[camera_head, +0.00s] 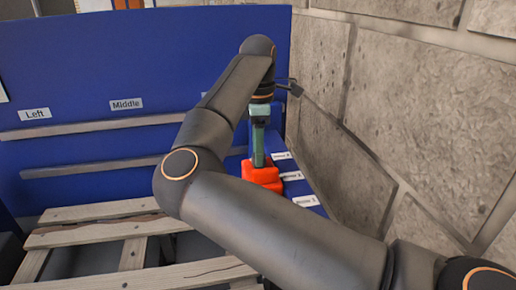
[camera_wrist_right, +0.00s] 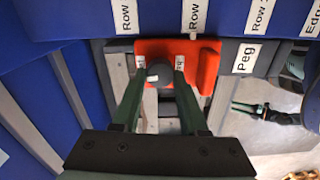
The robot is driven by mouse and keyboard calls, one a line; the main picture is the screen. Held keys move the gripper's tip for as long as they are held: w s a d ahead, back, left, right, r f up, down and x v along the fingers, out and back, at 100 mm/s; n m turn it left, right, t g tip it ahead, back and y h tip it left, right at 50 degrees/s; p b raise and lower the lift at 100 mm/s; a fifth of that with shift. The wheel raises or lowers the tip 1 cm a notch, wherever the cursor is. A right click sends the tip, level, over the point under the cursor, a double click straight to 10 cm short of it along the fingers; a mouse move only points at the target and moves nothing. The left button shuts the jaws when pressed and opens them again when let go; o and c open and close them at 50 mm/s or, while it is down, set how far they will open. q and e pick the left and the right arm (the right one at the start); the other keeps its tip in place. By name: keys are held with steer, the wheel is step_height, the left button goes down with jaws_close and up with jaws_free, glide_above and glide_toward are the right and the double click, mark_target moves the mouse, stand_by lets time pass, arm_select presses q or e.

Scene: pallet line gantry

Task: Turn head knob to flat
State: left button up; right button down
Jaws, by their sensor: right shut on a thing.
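A red-orange block, seemingly the head (camera_head: 262,177), sits below my right gripper (camera_head: 258,160) in the head view. In the right wrist view the head (camera_wrist_right: 207,68) is a flat red-orange plate with small labels beside the fingertips, too small to read. A dark rounded knob (camera_wrist_right: 159,74) stands between the two green fingers of my right gripper (camera_wrist_right: 161,66), which is shut on it. The knob's setting cannot be read. In the head view the knob is hidden. My left gripper is not in view.
Blue panels carry labels "Left" (camera_head: 35,114) and "Middle" (camera_head: 126,104). Wooden pallet slats (camera_head: 100,210) lie at lower left. A stone wall (camera_head: 390,120) rises close on the right. Row labels (camera_head: 305,201) sit beside the head. A "Peg" label (camera_wrist_right: 245,58) is near it.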

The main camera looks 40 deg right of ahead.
steer(key=shift+m, duration=0.6)
steer(key=shift+c, duration=2.2)
jaws_free()
steer(key=shift+r, duration=0.1)
step_height(320, 180, up, 12)
steer(key=p, duration=0.1)
steer(key=shift+r, duration=0.2)
